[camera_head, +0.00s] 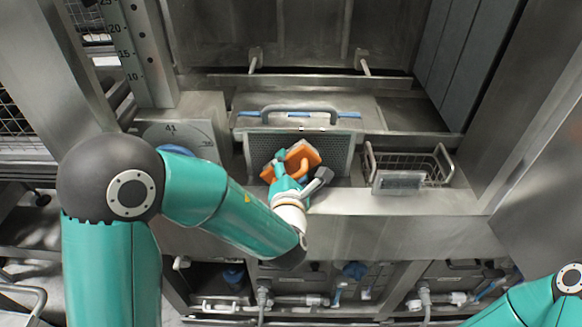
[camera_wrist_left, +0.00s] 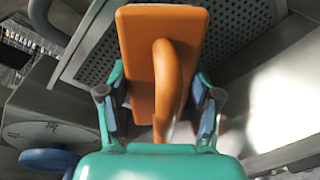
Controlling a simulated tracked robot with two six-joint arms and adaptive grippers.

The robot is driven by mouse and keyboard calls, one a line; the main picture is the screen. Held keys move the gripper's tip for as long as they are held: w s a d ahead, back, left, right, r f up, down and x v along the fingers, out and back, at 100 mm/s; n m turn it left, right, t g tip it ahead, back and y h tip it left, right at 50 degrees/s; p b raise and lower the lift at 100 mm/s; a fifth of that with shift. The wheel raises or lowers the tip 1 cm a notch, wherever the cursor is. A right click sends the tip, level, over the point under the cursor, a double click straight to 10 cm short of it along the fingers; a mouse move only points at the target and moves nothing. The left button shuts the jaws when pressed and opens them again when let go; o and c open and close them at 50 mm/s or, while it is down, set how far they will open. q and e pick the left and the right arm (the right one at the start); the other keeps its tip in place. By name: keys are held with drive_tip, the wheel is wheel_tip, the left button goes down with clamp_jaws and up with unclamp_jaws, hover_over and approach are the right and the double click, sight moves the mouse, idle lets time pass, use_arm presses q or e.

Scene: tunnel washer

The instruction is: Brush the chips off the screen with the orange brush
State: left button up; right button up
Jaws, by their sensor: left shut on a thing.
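The orange brush (camera_head: 303,155) is in my left gripper (camera_head: 283,172), in front of the screen. In the left wrist view the brush (camera_wrist_left: 135,45) shows its flat orange back and curved handle, with the gripper fingers (camera_wrist_left: 160,110) closed on either side of the handle. The screen (camera_head: 339,152) is a dark perforated panel with a grey frame, standing upright behind the brush; its holes also show in the left wrist view (camera_wrist_left: 232,30). The brush overlaps the screen's middle; I cannot tell whether it touches. No chips can be made out. My right gripper is out of view.
A grey handle (camera_head: 300,109) with blue strips sits above the screen. A wire basket (camera_head: 410,165) hangs to the right.

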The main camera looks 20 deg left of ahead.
sight(310, 168)
use_arm(q)
drive_tip(key=shift+x, duration=0.9)
drive_tip(key=shift+d+r, duration=0.1)
drive_tip(key=shift+r, duration=0.1)
drive_tip(key=shift+w+d+b, duration=0.15)
drive_tip(key=shift+w+d, duration=0.1)
drive_tip(key=shift+d, duration=0.7)
drive_tip(key=shift+w+d+b, duration=0.15)
drive_tip(key=shift+w+d, duration=0.1)
drive_tip(key=shift+d, duration=0.7)
drive_tip(key=shift+w+d, duration=0.3)
drive_tip(key=shift+d, duration=0.6)
drive_tip(key=shift+w+d, duration=0.3)
drive_tip(key=shift+d, duration=0.7)
drive_tip(key=shift+s+a+b, duration=0.2)
drive_tip(key=shift+a+b, duration=0.2)
drive_tip(key=shift+a, duration=0.35)
drive_tip(key=shift+s+a+b, duration=0.15)
drive_tip(key=shift+a+b, duration=0.25)
drive_tip(key=shift+a, duration=0.35)
drive_tip(key=shift+s+a+b, duration=0.2)
drive_tip(key=shift+a+b, duration=0.2)
drive_tip(key=shift+a, duration=0.35)
drive_tip(key=shift+s+a+b, duration=0.3)
drive_tip(key=shift+a+b, duration=0.05)
drive_tip(key=shift+a, duration=0.5)
drive_tip(key=shift+s+a+b, duration=0.25)
drive_tip(key=shift+a+b, duration=0.05)
drive_tip(key=shift+a, duration=0.55)
